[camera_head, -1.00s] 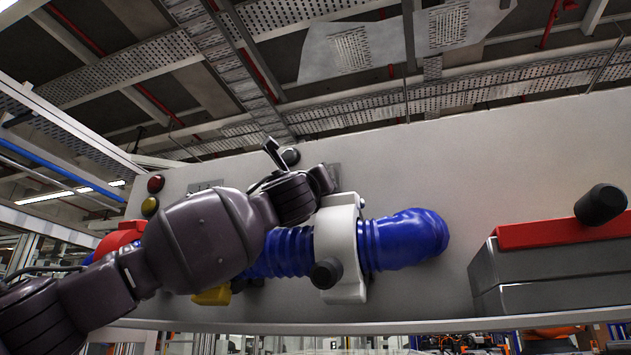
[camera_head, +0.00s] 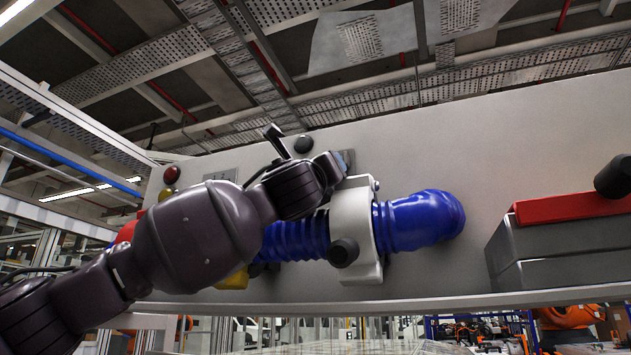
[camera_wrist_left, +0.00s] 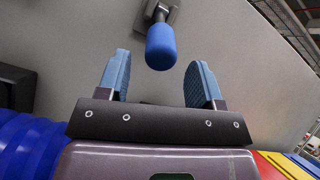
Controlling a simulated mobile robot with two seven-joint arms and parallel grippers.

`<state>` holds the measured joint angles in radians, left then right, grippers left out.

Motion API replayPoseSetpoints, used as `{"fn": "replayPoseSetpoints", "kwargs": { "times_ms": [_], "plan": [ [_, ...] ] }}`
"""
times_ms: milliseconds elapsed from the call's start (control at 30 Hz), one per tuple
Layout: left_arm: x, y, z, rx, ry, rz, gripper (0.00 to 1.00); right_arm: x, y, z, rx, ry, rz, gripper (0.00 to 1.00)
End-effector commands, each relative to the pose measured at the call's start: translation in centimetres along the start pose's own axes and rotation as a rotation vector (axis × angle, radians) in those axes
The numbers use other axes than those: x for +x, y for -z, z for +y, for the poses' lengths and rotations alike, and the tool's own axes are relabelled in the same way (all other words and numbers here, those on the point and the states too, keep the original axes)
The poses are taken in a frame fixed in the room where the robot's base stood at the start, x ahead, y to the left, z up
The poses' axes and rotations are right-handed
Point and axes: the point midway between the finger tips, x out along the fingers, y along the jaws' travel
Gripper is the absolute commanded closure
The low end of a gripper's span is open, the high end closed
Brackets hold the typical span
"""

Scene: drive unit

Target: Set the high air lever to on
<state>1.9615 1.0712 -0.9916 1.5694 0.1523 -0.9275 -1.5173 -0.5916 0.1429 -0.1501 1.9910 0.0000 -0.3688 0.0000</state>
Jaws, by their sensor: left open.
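A lever with a rounded blue handle (camera_wrist_left: 161,46) sticks out from a small grey plate on the panel, at the top middle of the left wrist view. My left gripper (camera_wrist_left: 160,60) is open, with one blue-padded finger on each side of the handle in the picture. The handle's end appears between the fingertips, and no contact shows. Whether it is fully at jaw depth is hard to tell. My right gripper is not in view.
A blue corrugated hose (camera_head: 425,220) in a white clamp (camera_head: 352,215) lies just below and right of my wrist. A red button (camera_head: 171,174) and a black knob (camera_head: 303,145) are on the panel. A grey box with a red top (camera_head: 570,206) stands at the right.

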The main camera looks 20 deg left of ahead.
Motion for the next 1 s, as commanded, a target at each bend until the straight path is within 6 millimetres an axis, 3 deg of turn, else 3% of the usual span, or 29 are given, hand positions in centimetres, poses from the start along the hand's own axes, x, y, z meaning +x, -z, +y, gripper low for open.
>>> {"fn": "replayPoseSetpoints", "kwargs": {
  "times_ms": [200, 400, 1000],
  "plan": [
    [-3.4, 0.2, 0.1, 0.001, 0.001, 0.001, 0.40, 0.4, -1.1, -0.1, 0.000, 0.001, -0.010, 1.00],
    [-5.3, 0.1, 0.0, 0.000, 0.001, 0.001, 0.40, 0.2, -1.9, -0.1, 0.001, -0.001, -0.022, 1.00],
    [-5.8, 0.0, 0.0, 0.000, 0.001, 0.000, 0.40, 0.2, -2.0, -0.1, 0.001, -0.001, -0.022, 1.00]
  ]
}}
